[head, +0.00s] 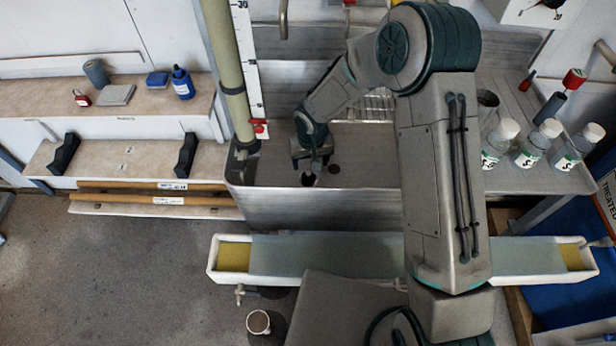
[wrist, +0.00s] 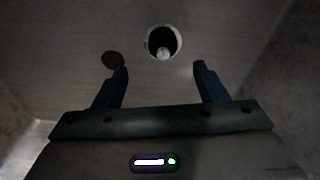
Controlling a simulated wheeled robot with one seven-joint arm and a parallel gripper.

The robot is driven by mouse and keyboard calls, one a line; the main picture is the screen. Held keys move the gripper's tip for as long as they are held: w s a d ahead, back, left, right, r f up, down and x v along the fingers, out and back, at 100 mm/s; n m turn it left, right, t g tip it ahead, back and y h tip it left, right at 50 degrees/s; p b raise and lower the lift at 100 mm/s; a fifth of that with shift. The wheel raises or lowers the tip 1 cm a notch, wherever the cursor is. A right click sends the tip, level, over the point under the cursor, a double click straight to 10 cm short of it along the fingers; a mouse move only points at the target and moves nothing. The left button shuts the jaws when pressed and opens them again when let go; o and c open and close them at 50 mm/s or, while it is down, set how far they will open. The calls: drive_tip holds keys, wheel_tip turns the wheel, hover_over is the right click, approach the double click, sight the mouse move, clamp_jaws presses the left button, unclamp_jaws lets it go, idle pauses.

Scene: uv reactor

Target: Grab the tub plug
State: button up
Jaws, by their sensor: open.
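My gripper (head: 314,164) is lowered into the metal sink and points down near its floor. In the wrist view my gripper (wrist: 161,72) has its two blue fingers wide apart, with nothing between them. Beyond the fingertips, roughly centred on the gap, is a round dark piece with a pale rim and a small pale knob, which looks like the tub plug (wrist: 164,42). In the head view the plug (head: 308,180) is a small dark round just below the gripper. A flat brown disc (wrist: 112,60), perhaps the drain, lies to its left in the wrist view.
The sink's front wall (head: 310,208) and side walls stand close around the gripper. A pale pipe (head: 222,60) with a red-handled valve (head: 259,127) rises at the sink's left. Several capped bottles (head: 540,140) stand on the right counter. A long white trough (head: 330,268) lies in front.

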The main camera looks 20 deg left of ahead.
sight(308, 173)
drive_tip(key=shift+w+a+f, duration=0.1)
drive_tip(key=shift+a+f, duration=0.1)
drive_tip(key=shift+f, duration=1.5)
drive_tip(key=shift+w+a+f, duration=0.1)
drive_tip(key=shift+a+f, duration=0.05)
drive_tip(key=shift+f, duration=1.55)
drive_tip(key=c, duration=1.1)
